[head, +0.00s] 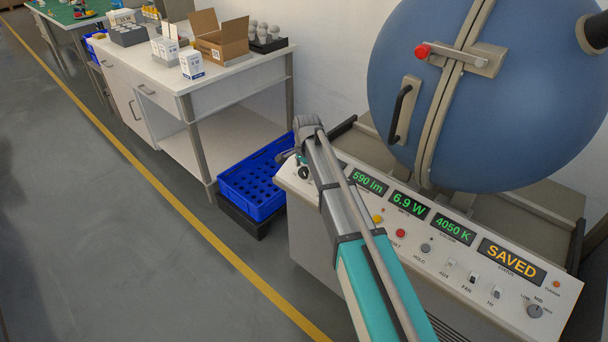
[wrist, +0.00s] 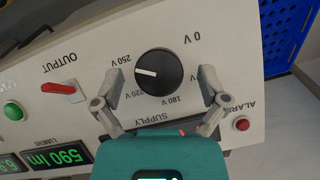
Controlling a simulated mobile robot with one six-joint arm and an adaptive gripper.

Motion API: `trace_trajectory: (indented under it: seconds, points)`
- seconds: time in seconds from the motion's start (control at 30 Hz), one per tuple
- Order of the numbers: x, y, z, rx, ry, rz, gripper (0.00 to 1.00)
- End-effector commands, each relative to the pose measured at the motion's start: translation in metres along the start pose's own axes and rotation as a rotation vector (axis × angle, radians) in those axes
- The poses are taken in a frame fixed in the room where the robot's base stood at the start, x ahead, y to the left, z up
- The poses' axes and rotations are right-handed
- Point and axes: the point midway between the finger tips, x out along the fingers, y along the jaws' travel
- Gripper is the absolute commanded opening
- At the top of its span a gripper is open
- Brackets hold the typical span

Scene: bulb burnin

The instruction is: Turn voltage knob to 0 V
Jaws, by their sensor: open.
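The voltage knob (wrist: 162,65) is a black round dial on the white supply panel (wrist: 100,65) in the wrist view. Its white mark points left in the picture, near the 250 V label and away from the 0 V label on the upper right. My gripper (wrist: 161,84) is open, with one finger on each side of the knob and gaps between fingers and knob. In the head view my arm reaches over the left end of the control panel (head: 385,200); a small dark knob (head: 304,173) shows there beside it.
A red output switch (wrist: 58,88) and green button (wrist: 13,111) lie left of the knob, a red alarm button (wrist: 241,125) lower right. A blue sphere (head: 430,90) rises behind the panel. A blue crate (head: 255,180) stands left of the cabinet. The display reads SAVED.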

Motion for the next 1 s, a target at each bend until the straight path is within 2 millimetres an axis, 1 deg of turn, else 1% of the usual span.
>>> trace_trajectory:
  seconds: [0.4, 0.47, 0.5, 0.57, 0.6, 0.67, 0.7, 0.83, 0.87, 1.0]
  points:
    - [0.0022, -0.0003, 0.0005, -0.001, 0.0, 0.0, 0.93]
    - [0.0022, -0.0003, 0.0005, 0.0, 0.0, 0.0, 0.84]
    - [0.0022, -0.0003, 0.0005, 0.0, 0.0, 0.0, 0.77]
    - [0.0022, -0.0003, 0.0005, 0.0, 0.0, 0.0, 0.66]
    - [0.0022, -0.0003, 0.0005, 0.0, 0.0, 0.0, 0.58]
    - [0.0022, -0.0003, 0.0005, 0.0, 0.0, 0.0, 0.47]
    - [0.0022, -0.0003, 0.0004, 0.0, 0.0, 0.0, 0.4]
    - [0.0022, -0.0003, 0.0004, 0.0, 0.0, 0.0, 0.15]
    - [0.0022, -0.0003, 0.0004, 0.0, 0.0, 0.0, 0.11]
    - [0.0023, -0.0005, 0.0003, -0.003, 0.0, 0.001, 0.11]
